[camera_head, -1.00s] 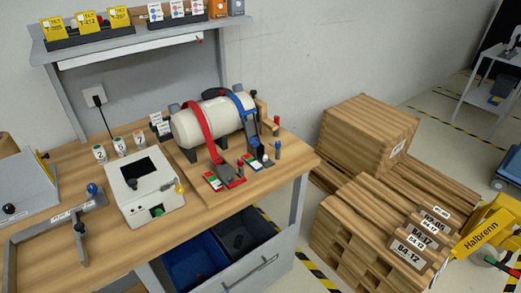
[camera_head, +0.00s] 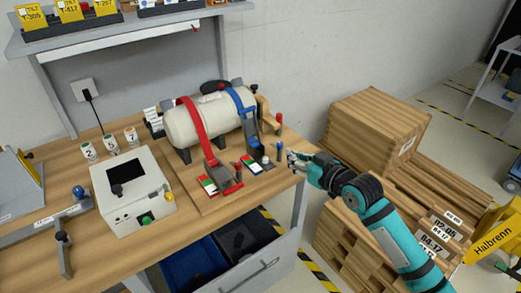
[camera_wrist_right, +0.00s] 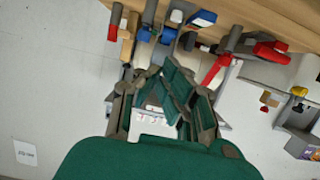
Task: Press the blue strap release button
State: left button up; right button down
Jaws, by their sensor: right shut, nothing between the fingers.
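A blue strap (camera_head: 242,104) goes over the right part of a white tank (camera_head: 213,120) on the workbench. At its lower end is a dark buckle unit (camera_head: 255,148), with a blue-edged indicator block (camera_head: 251,166) beside it. The indicator block also shows in the right wrist view (camera_wrist_right: 202,18). A small pale knob (camera_head: 266,160) is by this buckle; I cannot tell for sure whether it is the release button. My right gripper (camera_head: 291,157) is shut and empty, just right of the blue strap's fittings at the bench edge, apart from them. My left gripper is out of view.
A red strap (camera_head: 194,118) with its own buckle (camera_head: 222,178) lies left of the blue one. Thin posts (camera_head: 279,150) stand near my right gripper. A white control box (camera_head: 132,190) is further left. Wooden crates (camera_head: 378,115) stand right of the bench.

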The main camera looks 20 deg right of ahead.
jog(key=shift+a+r, duration=0.25)
jog(key=shift+r, duration=0.4)
jog(key=p, duration=0.2)
send_over(265, 160)
jog(key=s+d, duration=0.1)
jog(key=d, duration=0.1)
jog(key=shift+a+f, duration=0.25)
jog(key=shift+f, duration=0.85)
notch_tip(265, 160, down, 3)
jog(key=shift+w+f, duration=0.15)
jog(key=shift+f, duration=0.5)
